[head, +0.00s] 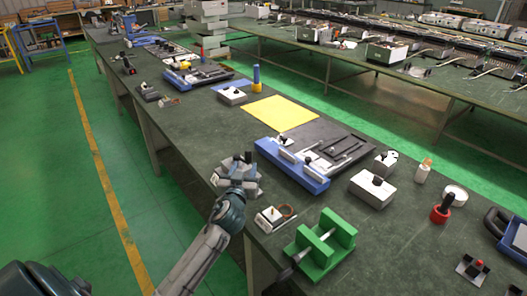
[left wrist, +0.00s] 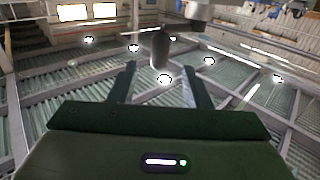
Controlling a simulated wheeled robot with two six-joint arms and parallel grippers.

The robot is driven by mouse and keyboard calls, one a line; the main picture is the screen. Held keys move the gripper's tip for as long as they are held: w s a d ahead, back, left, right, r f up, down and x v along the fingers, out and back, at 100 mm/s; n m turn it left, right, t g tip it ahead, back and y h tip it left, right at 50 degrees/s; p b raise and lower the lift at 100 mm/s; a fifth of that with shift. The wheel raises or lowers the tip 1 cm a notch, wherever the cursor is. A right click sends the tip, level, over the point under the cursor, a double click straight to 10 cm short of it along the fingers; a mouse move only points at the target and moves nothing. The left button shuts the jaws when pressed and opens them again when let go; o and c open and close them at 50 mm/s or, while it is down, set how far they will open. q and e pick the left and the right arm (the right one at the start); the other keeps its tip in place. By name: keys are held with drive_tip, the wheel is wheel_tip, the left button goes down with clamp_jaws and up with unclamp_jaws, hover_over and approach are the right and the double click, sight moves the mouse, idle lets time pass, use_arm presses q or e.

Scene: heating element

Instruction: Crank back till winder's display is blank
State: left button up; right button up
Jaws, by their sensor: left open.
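A green stand (head: 322,242) with two uprights, a rod across them and a dark handle at its near left end stands at the bench's near edge; it looks like the winder. I cannot make out a display on it. My left gripper (head: 236,178) is just past the bench's near edge, up and left of the stand. In the left wrist view its two fingers (left wrist: 159,64) are spread, pointing up toward the ceiling. A dark rounded cylinder (left wrist: 160,45) shows between and beyond the fingertips; I cannot tell whether it touches them. My right gripper is out of view.
A small white block with a brown ring (head: 274,218) sits beside the stand. A blue-and-black fixture (head: 293,165), a white box with a black knob (head: 372,190) and a red-based tool (head: 441,213) lie on the bench. A yellow sheet (head: 278,112) lies farther back.

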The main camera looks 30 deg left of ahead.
sight(248, 158)
use_arm(q)
drive_tip(key=p+x, duration=0.1)
drive_tip(key=x, duration=0.2)
drive_tip(key=shift+w+a+r, duration=0.15)
drive_tip(key=shift+w+a, duration=0.05)
drive_tip(key=shift+w, duration=0.15)
drive_tip(key=p+x, duration=0.1)
drive_tip(key=x, duration=0.3)
drive_tip(key=shift+d, duration=0.15)
drive_tip(key=shift+w+a, duration=0.35)
drive_tip(key=shift+w, duration=0.3)
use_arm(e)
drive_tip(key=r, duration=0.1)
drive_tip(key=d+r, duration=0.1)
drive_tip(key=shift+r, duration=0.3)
use_arm(q)
drive_tip(key=shift+c, duration=0.2)
clamp_jaws()
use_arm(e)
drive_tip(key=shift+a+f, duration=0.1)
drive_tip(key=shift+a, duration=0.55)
